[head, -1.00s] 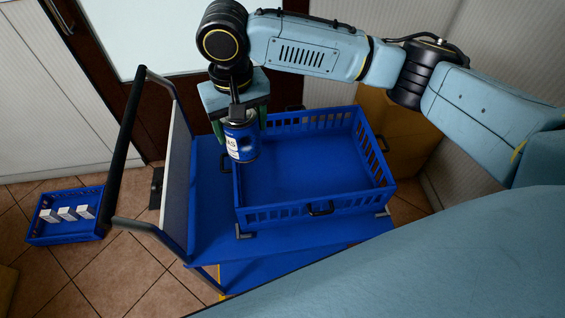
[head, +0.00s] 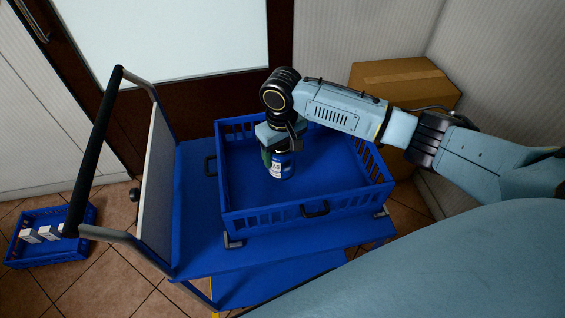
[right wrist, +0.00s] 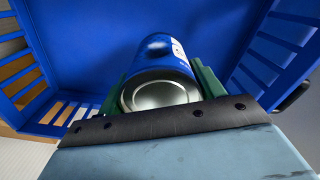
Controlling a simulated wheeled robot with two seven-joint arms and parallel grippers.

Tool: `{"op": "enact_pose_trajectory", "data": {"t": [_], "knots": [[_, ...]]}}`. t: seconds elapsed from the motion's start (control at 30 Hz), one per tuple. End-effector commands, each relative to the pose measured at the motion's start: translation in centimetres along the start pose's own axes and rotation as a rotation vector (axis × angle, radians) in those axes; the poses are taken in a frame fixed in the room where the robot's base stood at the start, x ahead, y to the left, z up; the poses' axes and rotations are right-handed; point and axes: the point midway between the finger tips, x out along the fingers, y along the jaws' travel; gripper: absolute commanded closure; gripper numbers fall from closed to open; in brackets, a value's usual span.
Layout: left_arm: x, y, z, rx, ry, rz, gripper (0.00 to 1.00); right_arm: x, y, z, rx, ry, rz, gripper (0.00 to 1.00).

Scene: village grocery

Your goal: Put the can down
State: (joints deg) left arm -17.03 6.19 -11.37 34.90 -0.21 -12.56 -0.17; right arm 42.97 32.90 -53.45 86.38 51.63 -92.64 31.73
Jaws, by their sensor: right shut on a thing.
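The crate's slatted wall also shows in that view (right wrist: 28,75). I cannot tell whether the can touches the crate floor. The crate floor around it is bare. My left gripper is not in view.
The crate stands on a blue cart (head: 190,235) with a black push handle (head: 95,150) at its left. A small blue crate (head: 50,252) with white boxes (head: 45,234) lies on the tiled floor at left. A cardboard box (head: 405,80) stands behind the crate.

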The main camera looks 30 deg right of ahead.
Motion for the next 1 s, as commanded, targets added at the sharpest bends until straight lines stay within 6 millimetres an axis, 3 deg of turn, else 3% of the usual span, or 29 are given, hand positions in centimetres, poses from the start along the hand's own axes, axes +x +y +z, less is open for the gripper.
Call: {"op": "enact_pose_trajectory", "data": {"t": [0.2, 0.4, 0.63, 0.67, 0.8, 1.0], "knots": [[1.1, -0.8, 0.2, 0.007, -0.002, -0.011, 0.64, 3.6, 0.0, 0.0, 0.001, -0.001, 0.001, 0.71], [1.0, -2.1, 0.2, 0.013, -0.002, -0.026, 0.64, 3.8, 0.0, 0.0, 0.000, 0.002, 0.000, 0.71], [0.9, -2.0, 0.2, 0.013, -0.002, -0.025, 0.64, 4.1, -0.1, 0.0, 0.000, 0.001, -0.001, 0.71], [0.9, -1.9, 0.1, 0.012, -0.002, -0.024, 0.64, 4.2, -0.1, 0.0, 0.000, 0.000, 0.000, 0.29], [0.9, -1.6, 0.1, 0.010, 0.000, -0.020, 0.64, 4.2, 0.0, 0.0, 0.000, 0.000, 0.000, 0.11], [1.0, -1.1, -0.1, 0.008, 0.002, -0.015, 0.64, 4.2, 0.0, 0.1, 0.000, -0.001, 0.001, 0.11]]}}
